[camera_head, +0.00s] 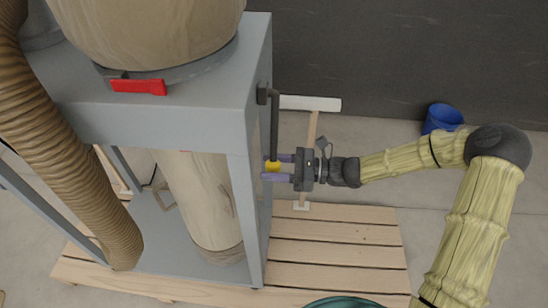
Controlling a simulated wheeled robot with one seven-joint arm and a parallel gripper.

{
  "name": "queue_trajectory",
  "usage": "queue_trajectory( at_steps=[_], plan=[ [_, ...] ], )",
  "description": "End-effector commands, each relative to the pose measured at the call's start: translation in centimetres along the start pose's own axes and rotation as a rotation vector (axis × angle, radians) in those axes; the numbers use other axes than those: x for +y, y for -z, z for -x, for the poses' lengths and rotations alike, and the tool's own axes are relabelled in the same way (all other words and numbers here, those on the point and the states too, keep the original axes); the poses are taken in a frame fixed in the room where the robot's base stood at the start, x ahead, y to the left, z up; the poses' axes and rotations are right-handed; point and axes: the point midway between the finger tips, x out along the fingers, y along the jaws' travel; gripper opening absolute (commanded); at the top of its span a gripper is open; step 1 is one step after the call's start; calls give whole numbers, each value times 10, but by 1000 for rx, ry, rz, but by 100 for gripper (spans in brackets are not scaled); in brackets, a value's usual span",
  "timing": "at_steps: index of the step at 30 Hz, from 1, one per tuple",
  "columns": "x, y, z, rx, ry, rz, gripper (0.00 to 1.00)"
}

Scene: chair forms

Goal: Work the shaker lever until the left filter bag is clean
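The shaker lever is a dark bent bar (275,125) on the right side of the grey frame, hanging down to a yellow knob (273,166). My gripper (275,166) comes in from the right, with one finger on each side of the yellow knob, and looks closed on it. A large beige filter bag (150,30) bulges above the frame, cut off by the top edge. It is clamped by a grey band with a red latch (138,87). Part of another grey round collar (40,32) shows at the upper left. How dusty the bags are cannot be told.
A beige lower bag (200,200) hangs inside the grey frame (165,125). A ribbed brown hose (65,140) runs down the left. The machine stands on a wooden pallet (335,250). A broom (311,104) and blue bucket (442,118) are behind my arm; a green rim (345,301) shows below.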

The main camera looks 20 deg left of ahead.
Motion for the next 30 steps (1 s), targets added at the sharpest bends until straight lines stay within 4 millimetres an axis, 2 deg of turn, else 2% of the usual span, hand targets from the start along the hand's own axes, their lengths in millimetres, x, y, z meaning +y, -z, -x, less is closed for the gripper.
queue_trajectory(
  at_steps=[4,13,17,27,30],
  plan=[
    [16,-7,0,-1,-2,0,43],
    [18,-6,0,0,-2,1,43],
    [23,-12,0,-1,-1,0,43],
    [59,-38,0,-1,-1,-2,43],
    [64,-40,0,-1,-3,1,43]
  ],
)
